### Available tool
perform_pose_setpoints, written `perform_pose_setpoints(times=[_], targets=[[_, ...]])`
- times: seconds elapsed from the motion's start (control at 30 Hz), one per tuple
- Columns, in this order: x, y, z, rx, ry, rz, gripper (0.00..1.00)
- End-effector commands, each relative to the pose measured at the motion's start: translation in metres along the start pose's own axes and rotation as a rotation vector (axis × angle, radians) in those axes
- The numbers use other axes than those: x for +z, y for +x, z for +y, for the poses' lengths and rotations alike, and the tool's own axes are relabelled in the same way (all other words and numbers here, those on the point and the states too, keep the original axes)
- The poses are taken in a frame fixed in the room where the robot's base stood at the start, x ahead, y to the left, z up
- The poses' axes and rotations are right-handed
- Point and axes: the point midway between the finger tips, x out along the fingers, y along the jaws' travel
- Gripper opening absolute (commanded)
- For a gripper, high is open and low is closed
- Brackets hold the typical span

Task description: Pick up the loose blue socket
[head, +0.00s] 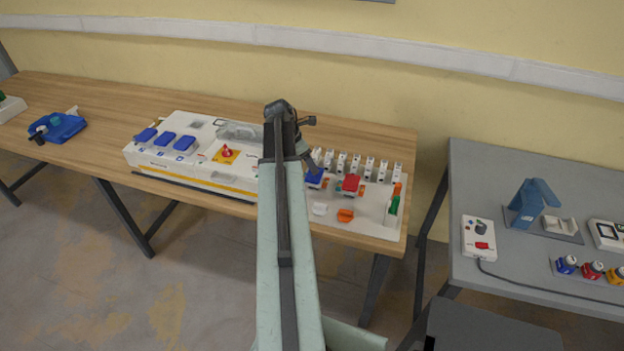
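A blue socket (315,179) sits on the white board at the right end of the wooden table, partly hidden by my arm. A red socket (351,185) is just to its right. My gripper (310,167) points down at the end of my arm, directly above or at the blue socket. I cannot tell whether they touch. The fingers are small and dark, and whether they are open or shut is unclear.
The white board (378,222) carries several upright white modules (356,165), an orange piece (345,215), a white piece (320,208) and a green piece (394,204). A grey table (520,180) stands right, holding a blue stand (530,202) and coloured plugs (592,270).

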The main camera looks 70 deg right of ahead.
Motion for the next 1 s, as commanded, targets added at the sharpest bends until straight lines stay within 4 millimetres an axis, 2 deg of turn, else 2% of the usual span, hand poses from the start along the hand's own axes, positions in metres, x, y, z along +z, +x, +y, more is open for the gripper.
perform_pose_setpoints(times=[0.17, 0.37, 0.63, 0.7, 0.9, 0.93, 1.0], targets=[[0.002, 0.028, -0.002, -0.003, 0.009, 0.0, 0.73], [0.005, 0.033, -0.004, -0.004, 0.012, 0.0, 0.73], [0.003, 0.079, -0.004, -0.006, 0.015, 0.001, 0.73], [0.004, 0.083, -0.004, -0.005, 0.014, 0.0, 0.73], [0.006, 0.08, -0.005, -0.005, 0.014, 0.0, 0.73], [0.006, 0.08, -0.005, -0.005, 0.014, 0.0, 0.67], [0.006, 0.08, -0.005, -0.005, 0.015, 0.0, 0.48]])
